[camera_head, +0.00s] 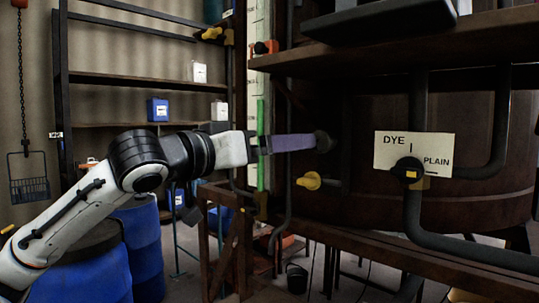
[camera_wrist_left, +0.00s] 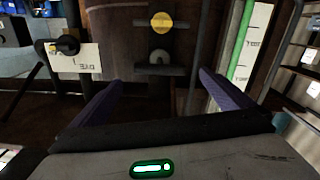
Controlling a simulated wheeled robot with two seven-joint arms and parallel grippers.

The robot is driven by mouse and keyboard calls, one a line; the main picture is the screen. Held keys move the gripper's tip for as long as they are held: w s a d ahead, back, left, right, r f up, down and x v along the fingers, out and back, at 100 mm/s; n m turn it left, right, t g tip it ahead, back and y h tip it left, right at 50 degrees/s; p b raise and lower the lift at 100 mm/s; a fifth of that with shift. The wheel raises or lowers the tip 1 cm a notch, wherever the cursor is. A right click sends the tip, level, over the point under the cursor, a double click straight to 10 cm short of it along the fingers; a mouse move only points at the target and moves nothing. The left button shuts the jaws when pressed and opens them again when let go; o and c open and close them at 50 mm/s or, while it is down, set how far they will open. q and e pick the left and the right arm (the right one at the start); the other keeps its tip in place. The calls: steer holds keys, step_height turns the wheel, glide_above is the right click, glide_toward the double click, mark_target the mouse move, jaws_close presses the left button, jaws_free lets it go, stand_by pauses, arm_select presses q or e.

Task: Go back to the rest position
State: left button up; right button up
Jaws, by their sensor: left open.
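My left arm comes in from the left in the head view. Its gripper (camera_head: 312,141) points right, with purple fingers in front of the dark vat (camera_head: 470,205). In the wrist view the two fingers of this gripper (camera_wrist_left: 160,80) stand well apart with nothing between them. A grey round knob (camera_head: 324,141) shows at the fingertips in the head view; it also shows beyond the fingers in the wrist view (camera_wrist_left: 159,58). Whether the fingers touch it I cannot tell. A yellow knob (camera_head: 310,181) sits below it. My right gripper is not in view.
A DYE/PLAIN sign (camera_head: 428,150) with a black-and-yellow lever (camera_head: 408,170) is right of the gripper. Thick pipes (camera_head: 480,252) run across the vat. A green level gauge (camera_head: 260,130) stands beside the wrist. Blue drums (camera_head: 143,245) are below the arm; shelves (camera_head: 120,78) stand behind.

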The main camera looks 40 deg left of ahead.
arm_select(q)
steer(key=shift+s, duration=0.3)
stand_by(0.4)
step_height(320, 180, down, 34)
steer(key=d+m+g, duration=0.1)
steer(key=d+g, duration=0.1)
steer(key=g, duration=0.4)
steer(key=s+d+f+m+g, duration=0.1)
steer(key=s+d+f+g, duration=0.2)
steer(key=f, duration=0.4)
steer(key=s+d+f+m+g, duration=0.1)
steer(key=s+d+f, duration=0.2)
steer(key=s+f, duration=0.35)
steer(key=s+d+f+m+g, duration=0.1)
steer(key=s+d+f+g, duration=0.3)
steer(key=s+d+f, duration=0.75)
steer(key=w+d+f+t+h, duration=0.2)
steer(key=d+f+t, duration=0.1)
steer(key=f, duration=0.8)
steer(key=shift+f+t, duration=0.3)
steer(key=shift+t, duration=0.5)
